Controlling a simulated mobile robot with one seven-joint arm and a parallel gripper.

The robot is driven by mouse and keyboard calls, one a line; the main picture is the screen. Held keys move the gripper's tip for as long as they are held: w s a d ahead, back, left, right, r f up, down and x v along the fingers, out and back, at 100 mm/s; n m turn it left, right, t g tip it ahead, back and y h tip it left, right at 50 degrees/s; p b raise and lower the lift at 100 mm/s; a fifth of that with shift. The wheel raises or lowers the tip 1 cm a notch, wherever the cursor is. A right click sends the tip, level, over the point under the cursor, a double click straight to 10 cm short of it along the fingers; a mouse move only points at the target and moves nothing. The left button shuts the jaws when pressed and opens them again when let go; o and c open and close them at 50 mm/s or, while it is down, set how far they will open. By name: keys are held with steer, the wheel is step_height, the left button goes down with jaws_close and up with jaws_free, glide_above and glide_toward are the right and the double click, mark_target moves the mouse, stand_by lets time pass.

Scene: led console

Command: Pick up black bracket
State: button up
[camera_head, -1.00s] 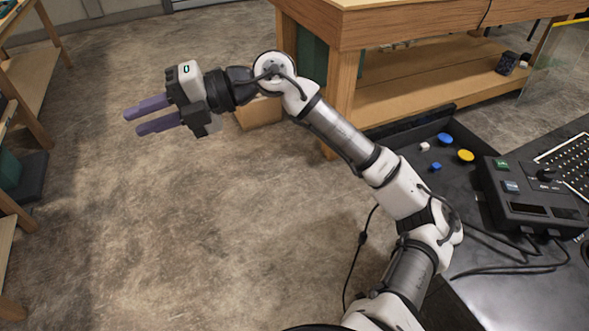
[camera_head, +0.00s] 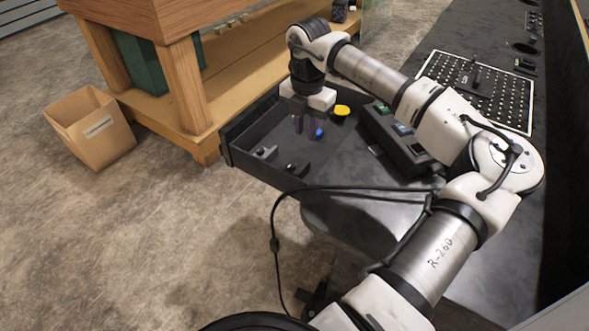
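My gripper (camera_head: 305,131) points down over the left end of the dark console top, near a blue round button (camera_head: 318,133). Its two purple fingers look a little apart, with nothing visible between them. A small black piece with a light spot (camera_head: 265,152) lies on the console's near left corner, and a similar black piece (camera_head: 297,168) lies to its right. Both are apart from the fingers. I cannot tell which of these is the black bracket.
A yellow button (camera_head: 341,110) sits just right of my gripper. A black control box (camera_head: 400,140) stands further right, under my arm. A raised wall (camera_head: 250,118) edges the console's left end. A wooden bench (camera_head: 200,100) and a cardboard box (camera_head: 92,128) stand left.

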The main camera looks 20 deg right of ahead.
glide_above(304, 166)
steer(key=f, duration=0.6)
steer(key=shift+s+f, duration=0.2)
steer(key=shift+w+f+p, duration=0.15)
steer(key=shift+f, duration=1.5)
steer(key=shift+w+f+p, duration=0.1)
steer(key=shift+f+p, duration=0.05)
steer(key=shift+f, duration=1.45)
jaws_close()
